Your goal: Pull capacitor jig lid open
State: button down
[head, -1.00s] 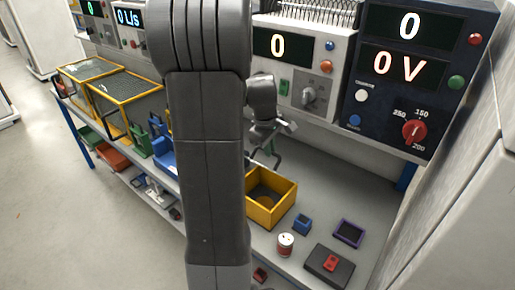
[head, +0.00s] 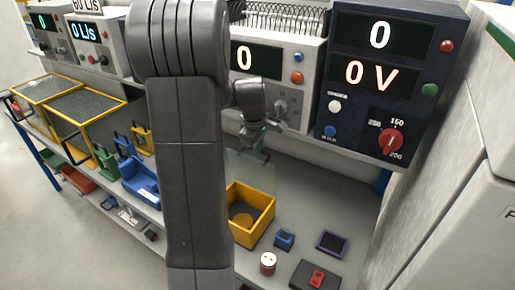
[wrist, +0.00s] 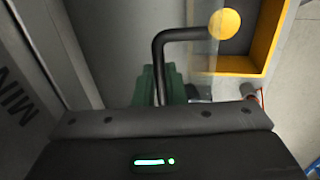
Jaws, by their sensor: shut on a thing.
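The capacitor jig is a yellow open-topped box (head: 262,222) on the bench, just right of my arm in the head view. A round orange-brown disc lies inside it. A faint clear lid (head: 245,172) stands raised above the box's back side. My gripper (head: 262,152) is above and behind the box, at the upper part of the lid. In the wrist view, the green fingers of my gripper (wrist: 162,88) are shut on the bent black lid handle (wrist: 185,34). The yellow box (wrist: 268,45) shows at upper right there. My arm hides part of the bench.
A red-and-white can (head: 268,263), a blue box (head: 284,238), a purple-rimmed tray (head: 332,243) and a dark pad with a red piece (head: 317,278) sit in front and right. Instrument panels (head: 390,85) line the back. Yellow mesh-lidded boxes (head: 85,115) stand left.

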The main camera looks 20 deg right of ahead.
jog(key=shift+s+f, duration=0.1)
jog(key=shift+f, duration=0.1)
jog(key=c, duration=1.5)
grip_release()
jog(key=shift+r, duration=0.1)
jog(key=shift+r, duration=0.15)
jog(key=shift+r, duration=0.25)
notch_tip(320, 180, up, 13)
jog(key=s+a+b, duration=0.1)
jog(key=a, duration=0.1)
jog(key=shift+s, duration=0.2)
jog(key=shift+f, duration=0.25)
jog(key=f, duration=0.4)
jog(key=w+d+f, duration=0.1)
jog(key=f, duration=0.3)
jog(key=d+f+p, duration=0.1)
jog(key=f, duration=0.4)
jog(key=shift+w+f, duration=0.1)
jog(key=shift+w, duration=0.25)
